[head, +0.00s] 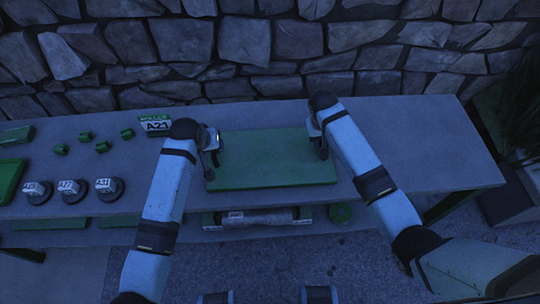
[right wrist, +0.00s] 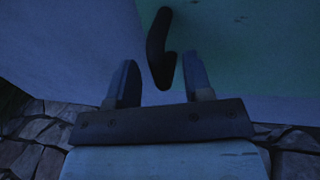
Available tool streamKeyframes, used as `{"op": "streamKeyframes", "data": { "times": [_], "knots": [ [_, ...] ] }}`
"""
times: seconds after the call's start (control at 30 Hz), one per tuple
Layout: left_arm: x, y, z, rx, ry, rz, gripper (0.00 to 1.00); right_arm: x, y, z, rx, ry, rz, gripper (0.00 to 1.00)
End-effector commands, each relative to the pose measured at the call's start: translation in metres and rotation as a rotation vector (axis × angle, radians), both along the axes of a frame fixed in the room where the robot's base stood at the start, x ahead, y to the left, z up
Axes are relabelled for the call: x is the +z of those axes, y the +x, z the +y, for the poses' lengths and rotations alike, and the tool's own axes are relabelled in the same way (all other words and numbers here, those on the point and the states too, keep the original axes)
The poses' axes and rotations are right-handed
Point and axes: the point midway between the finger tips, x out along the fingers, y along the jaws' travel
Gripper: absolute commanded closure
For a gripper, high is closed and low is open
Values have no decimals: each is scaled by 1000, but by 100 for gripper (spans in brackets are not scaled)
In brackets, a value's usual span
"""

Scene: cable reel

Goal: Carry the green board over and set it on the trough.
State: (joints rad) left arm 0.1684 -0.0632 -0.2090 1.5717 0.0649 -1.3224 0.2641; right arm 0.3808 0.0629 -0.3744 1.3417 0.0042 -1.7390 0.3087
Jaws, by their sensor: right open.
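The green board (head: 270,158) lies flat on the table, between my two arms. My left gripper (head: 211,150) is at the board's left edge; its jaws are too dark and small to read. My right gripper (head: 321,148) is at the right edge. In the right wrist view its fingers (right wrist: 162,85) are open, with a black curved handle (right wrist: 158,50) at the gap between them and the green board (right wrist: 235,40) behind. The handle is not gripped. I cannot clearly pick out a trough; a long holder with a grey roll (head: 256,219) sits below the table's front edge.
Labelled dark round pieces (head: 72,190), small green blocks (head: 102,147), a green tray (head: 10,178) and a label box marked A2V (head: 156,122) are on the left of the table. The table's right part (head: 430,150) is clear. A stone wall (head: 300,40) stands behind.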

Motion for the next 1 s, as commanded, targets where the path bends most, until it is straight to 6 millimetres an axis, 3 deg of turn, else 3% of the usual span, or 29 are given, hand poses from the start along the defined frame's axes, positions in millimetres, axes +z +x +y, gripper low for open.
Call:
{"op": "streamKeyframes", "data": {
  "times": [0.2,0.57,0.6,0.67,0.8,1.0],
  "knots": [
    [-21,9,-4,-1,-1,1,51,-23,0,-4,0,0,1,53],
    [-25,11,-5,0,-1,0,51,-27,0,-5,0,0,0,53],
    [-25,11,-5,0,-1,0,53,-27,0,-5,0,0,0,56],
    [-25,11,-5,0,-1,0,67,-27,0,-5,0,0,0,70],
    [-25,11,-5,0,0,0,99,-27,0,-5,0,0,0,100],
    [-25,10,-5,0,0,0,100,-27,0,-6,-1,-1,0,100]
  ]
}}
